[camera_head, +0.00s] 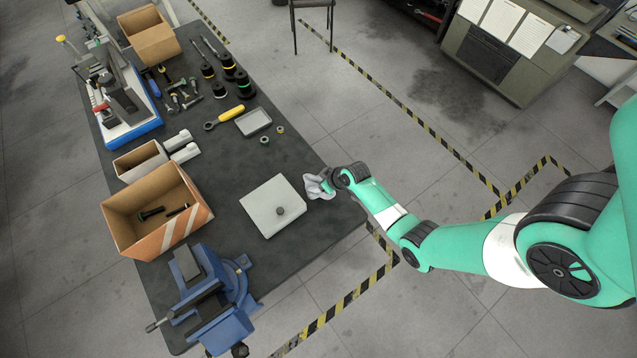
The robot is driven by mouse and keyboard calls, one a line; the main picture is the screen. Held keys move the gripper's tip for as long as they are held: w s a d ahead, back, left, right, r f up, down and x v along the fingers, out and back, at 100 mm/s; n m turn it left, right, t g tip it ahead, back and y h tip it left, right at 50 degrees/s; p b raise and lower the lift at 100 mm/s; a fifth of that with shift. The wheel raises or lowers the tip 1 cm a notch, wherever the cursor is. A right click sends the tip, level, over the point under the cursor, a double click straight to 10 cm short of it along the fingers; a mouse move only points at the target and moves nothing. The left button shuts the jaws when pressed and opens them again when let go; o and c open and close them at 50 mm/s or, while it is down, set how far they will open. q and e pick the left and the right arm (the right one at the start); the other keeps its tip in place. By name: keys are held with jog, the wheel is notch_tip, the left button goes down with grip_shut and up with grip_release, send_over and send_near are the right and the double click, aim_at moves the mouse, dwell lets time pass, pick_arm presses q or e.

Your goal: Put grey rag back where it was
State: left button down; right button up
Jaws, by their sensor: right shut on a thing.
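The grey rag (315,187) is a small crumpled cloth at the right edge of the dark workbench. My right gripper (325,184) is shut on it, with the green arm reaching in from the right. The fingertips are small and partly hidden by the rag and wrist. I cannot tell whether the rag touches the bench top. It is just right of a light grey square plate (262,207) with a dark knob. My left gripper is not in view.
A blue vise (212,305) stands at the near end of the workbench (315,237). An open cardboard box (150,236) with a few dark parts stands at the left. A yellow-handled tool (230,114) and a small grey tray (253,122) lie farther back. The bench between tray and plate is mostly clear.

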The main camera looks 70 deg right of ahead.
jog(key=f+b, duration=0.3)
jog(key=shift+w+d+f, duration=0.25)
jog(key=shift+d+f, duration=0.1)
jog(key=shift+f+b, duration=0.25)
jog(key=shift+b, duration=0.15)
jog(key=shift+s+r, duration=0.1)
jog(key=shift+r, duration=0.05)
jog(key=o, duration=1.3)
jog(key=shift+o, duration=0.2)
